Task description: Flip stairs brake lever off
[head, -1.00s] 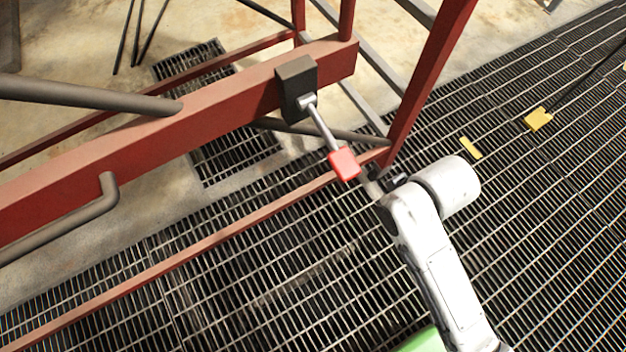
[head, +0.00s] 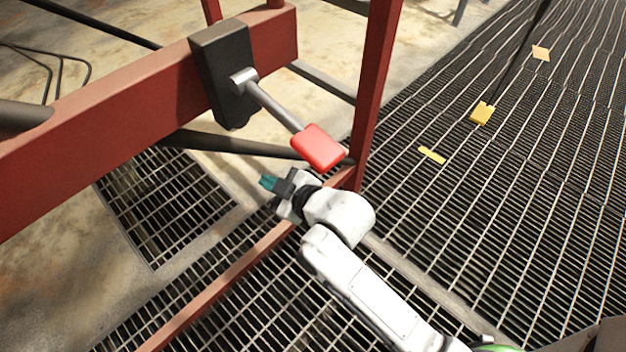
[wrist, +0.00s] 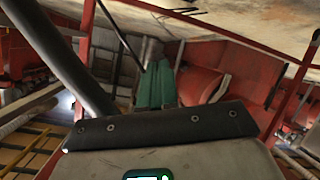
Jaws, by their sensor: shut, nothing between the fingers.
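The brake lever has a grey rod (head: 275,106) that comes out of a black box (head: 223,74) on the red stair beam and ends in a red paddle (head: 318,147). The rod slopes down to the right. My gripper (head: 268,183) is below and left of the red paddle in the head view, apart from it. Its teal fingers are together with nothing in them. In the wrist view the teal fingers (wrist: 156,86) point away from the camera, and I cannot make out the red paddle there for certain.
A red post (head: 374,90) stands just right of the paddle. A thin lower red rail (head: 215,285) runs beneath my gripper. A dark bar (head: 230,145) crosses behind the lever. Metal grating (head: 500,230) covers the floor to the right, with a yellow block (head: 482,113) on it.

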